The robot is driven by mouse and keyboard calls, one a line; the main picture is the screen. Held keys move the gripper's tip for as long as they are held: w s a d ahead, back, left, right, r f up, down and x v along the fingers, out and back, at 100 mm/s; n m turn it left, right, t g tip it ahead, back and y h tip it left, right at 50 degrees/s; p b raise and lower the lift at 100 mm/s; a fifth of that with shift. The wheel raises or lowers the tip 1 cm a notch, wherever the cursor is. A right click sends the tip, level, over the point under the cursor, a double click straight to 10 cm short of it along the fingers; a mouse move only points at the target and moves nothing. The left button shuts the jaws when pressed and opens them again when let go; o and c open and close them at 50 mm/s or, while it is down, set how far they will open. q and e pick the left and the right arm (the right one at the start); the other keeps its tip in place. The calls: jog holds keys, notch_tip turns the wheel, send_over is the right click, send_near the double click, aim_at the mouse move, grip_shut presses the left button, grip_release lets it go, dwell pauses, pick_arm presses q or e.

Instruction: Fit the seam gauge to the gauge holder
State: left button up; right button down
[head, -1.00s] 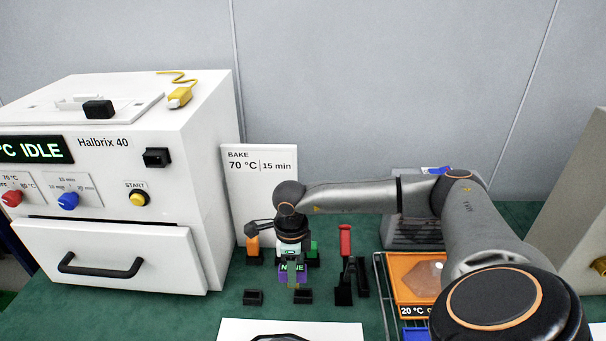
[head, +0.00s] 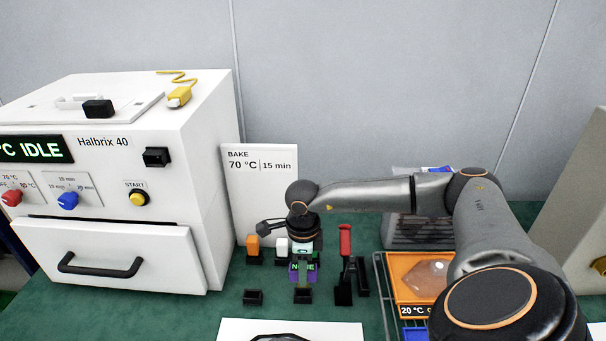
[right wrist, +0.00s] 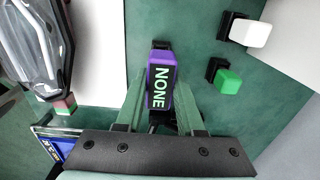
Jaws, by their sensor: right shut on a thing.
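The seam gauge, purple with a black display reading NONE, shows in the head view (head: 294,275) and the right wrist view (right wrist: 161,82). My right gripper (head: 303,256) is shut on it, with its fingers on both sides of the gauge in the right wrist view (right wrist: 158,118). A small black holder (head: 303,297), which looks like the gauge holder, stands on the green bench directly below the gauge in the head view. A black part also shows at the gauge's far end in the right wrist view (right wrist: 160,45). I cannot tell whether gauge and holder touch. My left gripper is out of view.
Another black holder (head: 253,297) stands to the left. A red-handled tool (head: 345,242) stands close on the right. Orange (head: 253,243) and white (head: 281,246) blocks are behind, with a green one (right wrist: 229,82) in the wrist view. The white oven (head: 110,255) bounds the left.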

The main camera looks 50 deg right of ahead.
jog(key=shift+f, duration=0.15)
dwell(0.4)
jog(key=shift+f+b, duration=1.35)
jog(key=shift+b, duration=0.1)
jog(key=shift+f+b, duration=0.2)
jog(key=shift+b, duration=0.1)
jog(key=shift+f+b, duration=0.75)
jog(key=shift+f, duration=0.15)
jog(key=shift+r, duration=0.1)
jog(key=shift+c, duration=2.2)
grip_release()
notch_tip(320, 180, up, 12)
jog(key=shift+r, duration=0.25)
